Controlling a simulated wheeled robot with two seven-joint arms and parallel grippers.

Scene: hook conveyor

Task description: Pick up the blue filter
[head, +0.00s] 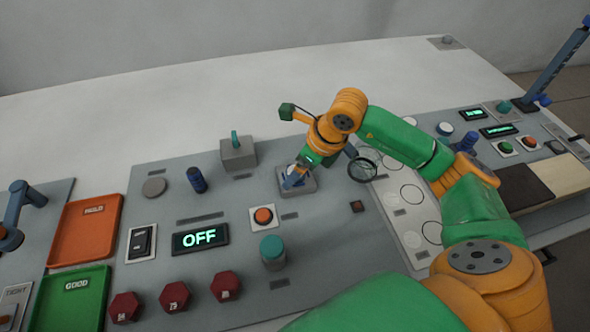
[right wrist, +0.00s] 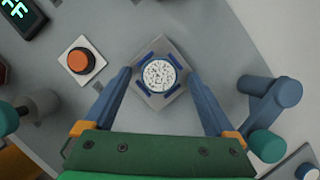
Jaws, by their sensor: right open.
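The blue filter appears to be the round piece with a blue rim and a white speckled face (right wrist: 158,75). It sits in a grey square base on the panel; the base (head: 281,177) is partly hidden by my right gripper in the head view. My right gripper (head: 296,180) points down over this base. In the right wrist view, its two blue fingers (right wrist: 163,92) are apart, one on each side of the round piece. No contact is clear. A dark blue cylinder (head: 197,179) stands further left on the panel. My left gripper is not in view.
An orange button (head: 263,215), a teal knob (head: 272,251) and an OFF display (head: 200,239) are left of or below the base. A grey switch box (head: 238,153) stands behind. A round lens (head: 363,168) is just right of my right gripper. Orange (head: 85,228) and green (head: 72,297) trays lie left.

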